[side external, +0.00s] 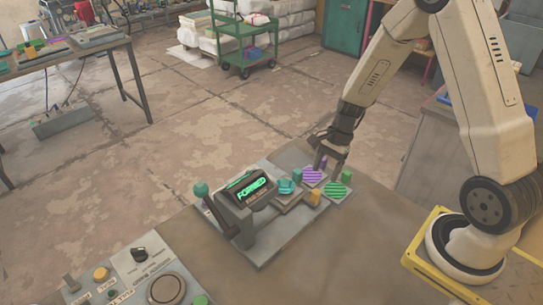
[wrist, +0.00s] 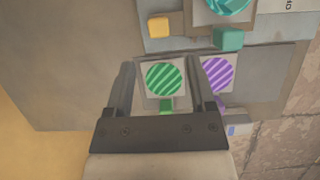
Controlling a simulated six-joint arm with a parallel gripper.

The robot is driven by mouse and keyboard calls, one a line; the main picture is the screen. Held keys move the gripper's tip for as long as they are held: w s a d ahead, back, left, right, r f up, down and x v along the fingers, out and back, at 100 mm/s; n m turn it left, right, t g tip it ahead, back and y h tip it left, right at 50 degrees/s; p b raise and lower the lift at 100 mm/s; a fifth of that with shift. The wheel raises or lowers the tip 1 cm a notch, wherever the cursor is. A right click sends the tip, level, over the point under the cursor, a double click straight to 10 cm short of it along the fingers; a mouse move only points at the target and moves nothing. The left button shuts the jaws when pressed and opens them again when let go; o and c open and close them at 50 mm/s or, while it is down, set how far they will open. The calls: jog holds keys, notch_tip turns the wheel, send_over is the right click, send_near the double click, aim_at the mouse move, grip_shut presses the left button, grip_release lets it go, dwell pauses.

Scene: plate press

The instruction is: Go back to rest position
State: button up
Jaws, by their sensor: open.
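My gripper (wrist: 167,85) is open, and in the wrist view its two fingers stand on either side of the green striped plate (wrist: 164,79). In the side external view my gripper (side external: 332,158) hangs above the plates, near the green striped plate (side external: 337,189). A purple striped plate (wrist: 218,74) lies just right of the right finger in the wrist view; it also shows in the side external view (side external: 312,175). Nothing is seen held between the fingers. I cannot tell the exact height of the fingertips above the green plate.
The press (side external: 243,205) with a teal-knobbed lever (side external: 201,189) stands left of the plates. A teal plate (side external: 287,187) is at the press, near a yellow block (side external: 315,198). A control panel (side external: 135,262) is at the front left.

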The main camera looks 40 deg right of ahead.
dwell(0.3)
jog(key=s+a+r+n+t+h, duration=0.1)
jog(key=s+a+r+n+h, duration=0.1)
jog(key=n, duration=0.7)
jog(key=s+a+r+n+t+h, duration=0.1)
jog(key=s+a+r+n+h, duration=0.1)
jog(key=s+a+r+n, duration=0.3)
notch_tip(320, 180, up, 2)
jog(key=a+n, duration=0.1)
jog(key=n, duration=0.3)
jog(key=shift+r+t, duration=0.25)
jog(key=shift+t, duration=0.05)
